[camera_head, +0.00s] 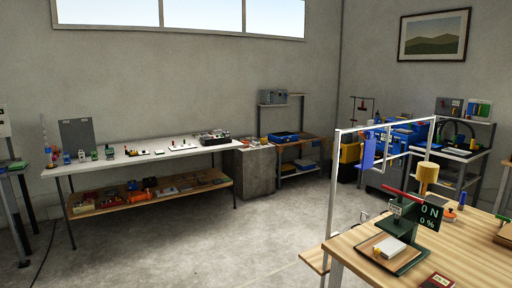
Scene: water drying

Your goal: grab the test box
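I cannot tell for sure which thing is the test box. A dark box (214,138) with small parts on top stands at the right end of the long white table (120,162). A blue open bin (284,137) sits on the shelf bench to its right.
A concrete block (255,172) stands beside the white table. Blue machinery (400,134) stands at the back right. The grey floor (200,245) is open in the middle.

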